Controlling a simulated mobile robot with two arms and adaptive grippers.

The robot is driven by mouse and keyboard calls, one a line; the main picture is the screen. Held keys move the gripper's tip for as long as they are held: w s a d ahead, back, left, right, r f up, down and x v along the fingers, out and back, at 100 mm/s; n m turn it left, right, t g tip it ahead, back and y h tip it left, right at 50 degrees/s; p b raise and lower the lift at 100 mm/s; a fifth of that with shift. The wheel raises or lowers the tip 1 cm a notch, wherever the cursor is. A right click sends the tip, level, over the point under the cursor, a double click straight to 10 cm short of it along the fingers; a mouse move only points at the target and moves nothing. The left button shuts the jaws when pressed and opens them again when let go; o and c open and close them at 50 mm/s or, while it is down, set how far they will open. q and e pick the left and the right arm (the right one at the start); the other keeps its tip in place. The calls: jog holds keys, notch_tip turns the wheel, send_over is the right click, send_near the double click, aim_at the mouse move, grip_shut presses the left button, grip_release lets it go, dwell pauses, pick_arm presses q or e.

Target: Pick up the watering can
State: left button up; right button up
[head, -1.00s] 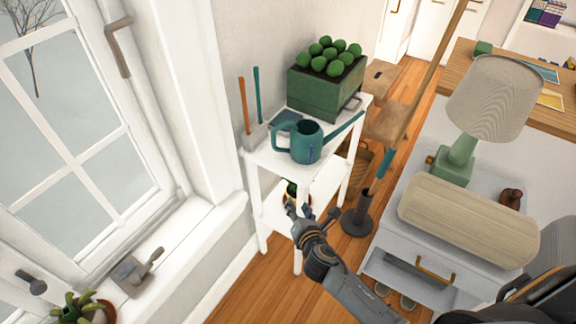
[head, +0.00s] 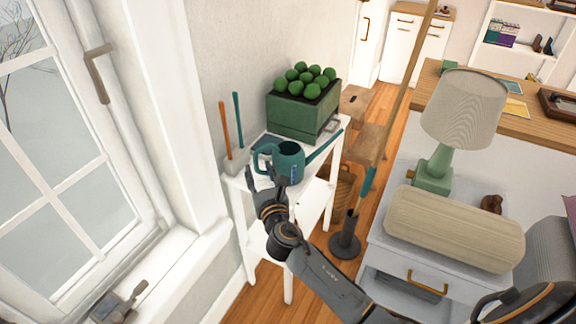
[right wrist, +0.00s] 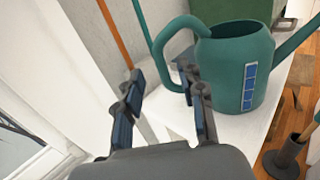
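The teal watering can (head: 291,160) stands upright on the white shelf's top, its handle to the left and its long spout pointing right. It also shows in the right wrist view (right wrist: 232,75), with a blue striped patch on its side. My right gripper (head: 262,174) is at the shelf's front edge, just before the can. In the right wrist view its two fingers (right wrist: 160,90) are apart with nothing between them; the right finger is close to the can's handle, and I cannot tell whether they touch. My left gripper is not in view.
A green planter (head: 300,115) with round plants stands behind the can. Orange and teal sticks (head: 236,125) rise from a holder at the shelf's left. The window wall is close on the left. A lamp (head: 462,110) and cushion (head: 450,228) stand on the right.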

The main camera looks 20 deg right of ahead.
aim_at(256, 162)
jog(key=shift+w+d+f+b, duration=0.1)
jog(key=shift+w+d+b, duration=0.1)
jog(key=shift+w, duration=1.2)
jog(key=shift+w+d+f+b, duration=0.1)
jog(key=shift+w+d+b, duration=0.1)
jog(key=shift+w, duration=1.15)
grip_shut()
jog(key=shift+r, duration=0.15)
